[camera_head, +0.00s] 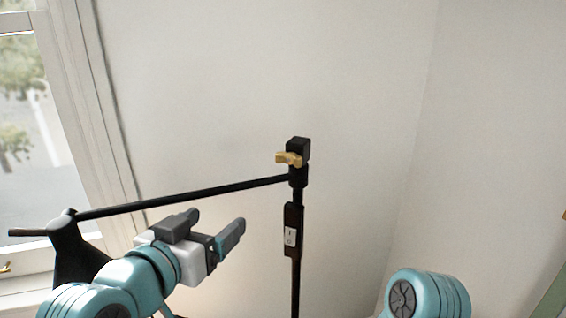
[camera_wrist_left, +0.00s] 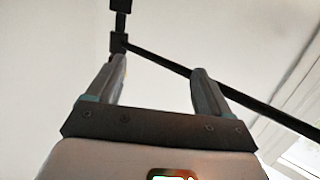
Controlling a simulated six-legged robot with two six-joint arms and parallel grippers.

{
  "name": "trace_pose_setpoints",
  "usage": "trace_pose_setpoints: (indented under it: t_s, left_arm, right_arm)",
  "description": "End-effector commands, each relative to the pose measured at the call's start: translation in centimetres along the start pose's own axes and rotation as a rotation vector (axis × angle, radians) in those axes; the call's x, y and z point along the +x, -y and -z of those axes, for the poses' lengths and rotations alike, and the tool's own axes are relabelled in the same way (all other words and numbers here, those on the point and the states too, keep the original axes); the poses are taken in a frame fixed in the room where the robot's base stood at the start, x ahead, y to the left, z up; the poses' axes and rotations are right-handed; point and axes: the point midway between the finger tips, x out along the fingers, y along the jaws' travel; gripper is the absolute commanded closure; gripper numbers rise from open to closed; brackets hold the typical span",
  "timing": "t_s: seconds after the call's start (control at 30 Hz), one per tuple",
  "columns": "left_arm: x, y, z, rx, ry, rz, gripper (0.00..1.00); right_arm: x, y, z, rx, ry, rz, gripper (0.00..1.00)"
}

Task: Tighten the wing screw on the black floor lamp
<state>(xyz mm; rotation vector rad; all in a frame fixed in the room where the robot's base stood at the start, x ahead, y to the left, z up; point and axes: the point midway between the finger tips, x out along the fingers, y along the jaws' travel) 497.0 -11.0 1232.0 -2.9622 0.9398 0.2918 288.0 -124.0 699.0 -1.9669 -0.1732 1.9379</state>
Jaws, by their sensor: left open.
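The black floor lamp (camera_head: 297,275) stands upright right of the middle in the head view. Its brass-coloured wing screw (camera_head: 289,158) sits on the joint at the top of the pole, with wings out to the left. My left gripper (camera_head: 216,218) is open and empty, below the lamp's slanting arm and left of the pole, apart from the screw. In the left wrist view, the lamp's pole and arm (camera_wrist_left: 160,62) pass beyond the open fingers (camera_wrist_left: 159,70); I cannot make out the screw there. My right gripper is out of view.
The lamp's thin arm slopes down left to a dark shade (camera_head: 75,255), close to my left arm. A small white switch (camera_head: 290,237) is on the pole. A window (camera_head: 45,120) is at left. Pale walls (camera_head: 250,80) meet in a corner behind the lamp.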

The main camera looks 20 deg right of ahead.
Motion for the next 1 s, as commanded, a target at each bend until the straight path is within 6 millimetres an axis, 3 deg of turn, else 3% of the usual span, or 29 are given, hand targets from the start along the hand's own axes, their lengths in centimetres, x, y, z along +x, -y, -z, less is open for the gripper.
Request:
trace_pose_setpoints:
  t_s: [0.2,0.37,0.5,0.67,1.0]
  left_arm:
    - [-3.0,-3.6,4.0,0.033,-0.122,-0.069,0.19]
    - [-4.7,-5.9,5.5,0.050,-0.172,-0.116,0.19]
    - [-4.8,-7.0,5.8,0.057,-0.181,-0.139,0.19]
    - [-2.7,-7.4,6.3,0.058,-0.178,-0.141,0.19]
    - [5.3,-8.5,7.9,0.057,-0.178,-0.137,0.19]
  right_arm:
    - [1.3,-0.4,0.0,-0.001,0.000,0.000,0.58]
    - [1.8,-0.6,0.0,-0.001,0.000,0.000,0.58]
    - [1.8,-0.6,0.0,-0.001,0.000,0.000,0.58]
    - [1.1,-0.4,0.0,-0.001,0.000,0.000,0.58]
    - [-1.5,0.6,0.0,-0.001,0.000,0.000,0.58]
